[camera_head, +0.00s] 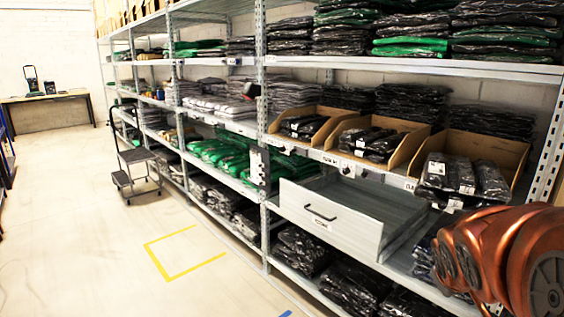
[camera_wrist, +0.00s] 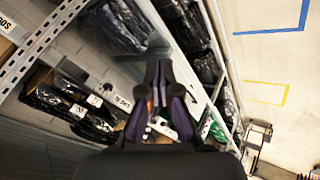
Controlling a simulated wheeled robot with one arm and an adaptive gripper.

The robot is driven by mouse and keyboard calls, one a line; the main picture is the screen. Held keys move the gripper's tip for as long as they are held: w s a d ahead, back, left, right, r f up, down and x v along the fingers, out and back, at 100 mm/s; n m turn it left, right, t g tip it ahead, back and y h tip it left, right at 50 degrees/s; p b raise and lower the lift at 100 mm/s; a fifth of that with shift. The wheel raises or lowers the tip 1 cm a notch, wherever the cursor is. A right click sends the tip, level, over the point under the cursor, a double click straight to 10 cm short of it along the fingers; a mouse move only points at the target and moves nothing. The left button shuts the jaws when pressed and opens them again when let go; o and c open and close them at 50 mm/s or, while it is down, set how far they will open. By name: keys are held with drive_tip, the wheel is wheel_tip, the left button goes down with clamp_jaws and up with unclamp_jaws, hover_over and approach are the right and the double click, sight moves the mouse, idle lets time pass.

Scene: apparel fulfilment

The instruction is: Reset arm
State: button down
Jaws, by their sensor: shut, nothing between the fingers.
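My arm (camera_head: 510,258) shows as orange links at the lower right of the head view, in front of the right end of the shelving. My gripper does not show in that view. In the wrist view my gripper (camera_wrist: 158,85) points toward the shelving with its dark fingers together and nothing between them. The wrist view is strongly tilted. An open grey drawer (camera_head: 318,221) with a dark handle juts from the shelf, left of my arm in the head view. Its visible inside is bare.
Metal shelving (camera_head: 235,124) holds bagged black, green and grey garments. Cardboard bins (camera_head: 413,141) of black packets stand above the drawer. A grey step cart (camera_head: 137,156) and a table (camera_head: 46,97) stand farther left. The floor around the yellow marking (camera_head: 186,272) is clear.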

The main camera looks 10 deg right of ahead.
drive_tip(key=s+a+r+m+g+y+p, duration=0.1)
drive_tip(key=s+a+p, duration=0.4)
drive_tip(key=s+a, duration=0.5)
drive_tip(key=s+a+r+g+y+p, duration=0.3)
drive_tip(key=s+a+g+y+p, duration=0.1)
drive_tip(key=s+a, duration=0.6)
drive_tip(key=s+g+p, duration=0.1)
drive_tip(key=g, duration=0.1)
drive_tip(key=shift+a+m+g+p, duration=0.15)
drive_tip(key=shift+m+g+p, duration=0.15)
drive_tip(key=shift+m+p, duration=0.1)
drive_tip(key=shift+s, duration=0.1)
